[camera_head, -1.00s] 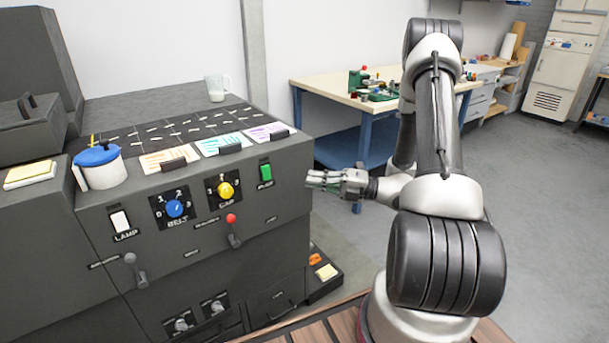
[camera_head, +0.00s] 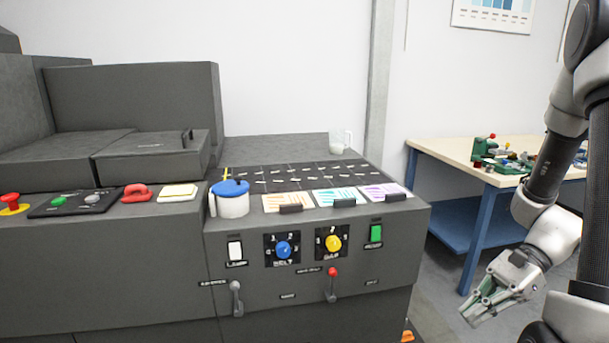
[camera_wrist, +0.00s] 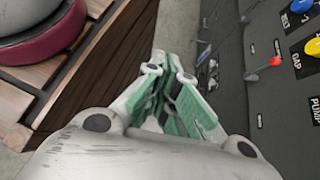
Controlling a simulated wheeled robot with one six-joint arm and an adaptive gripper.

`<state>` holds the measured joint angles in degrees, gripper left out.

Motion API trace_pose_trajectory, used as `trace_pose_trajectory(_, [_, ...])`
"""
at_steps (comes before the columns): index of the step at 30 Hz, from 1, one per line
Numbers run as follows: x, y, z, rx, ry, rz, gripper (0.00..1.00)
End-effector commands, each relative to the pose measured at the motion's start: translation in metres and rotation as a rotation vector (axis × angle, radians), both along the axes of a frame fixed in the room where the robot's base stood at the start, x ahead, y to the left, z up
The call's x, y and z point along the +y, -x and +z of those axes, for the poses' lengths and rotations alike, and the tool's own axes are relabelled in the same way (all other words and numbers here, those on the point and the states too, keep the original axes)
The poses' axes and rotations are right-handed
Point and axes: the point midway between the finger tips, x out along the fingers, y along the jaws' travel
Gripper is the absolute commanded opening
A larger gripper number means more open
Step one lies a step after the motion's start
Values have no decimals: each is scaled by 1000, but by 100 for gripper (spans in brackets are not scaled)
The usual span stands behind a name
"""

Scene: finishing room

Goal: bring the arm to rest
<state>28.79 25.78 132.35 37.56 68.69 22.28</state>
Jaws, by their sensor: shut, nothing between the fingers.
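My gripper (camera_head: 482,312) is at the lower right of the head view, in front of and to the right of the dark machine (camera_head: 250,285). Its green-padded fingers are shut and empty, pointing down and to the left. My arm comes down from the right edge of the picture. In the wrist view the fingers (camera_wrist: 172,85) point past the machine's front panel (camera_wrist: 228,75), apart from it.
A workbench (camera_head: 455,152) stands behind my arm.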

Motion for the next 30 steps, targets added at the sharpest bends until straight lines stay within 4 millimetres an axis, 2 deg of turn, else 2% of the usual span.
trace_pose_trajectory(3, [-20,17,27,-232,153,307,0])
trace_pose_trajectory(9, [-50,27,75,-542,387,761,0])
trace_pose_trajectory(15, [-60,30,131,-778,619,1064,0])
trace_pose_trajectory(18, [-56,34,157,-881,712,1138,0])
trace_pose_trajectory(24, [-38,39,192,-1062,808,1182,0])
trace_pose_trajectory(30, [-28,39,202,-1122,818,1206,0])
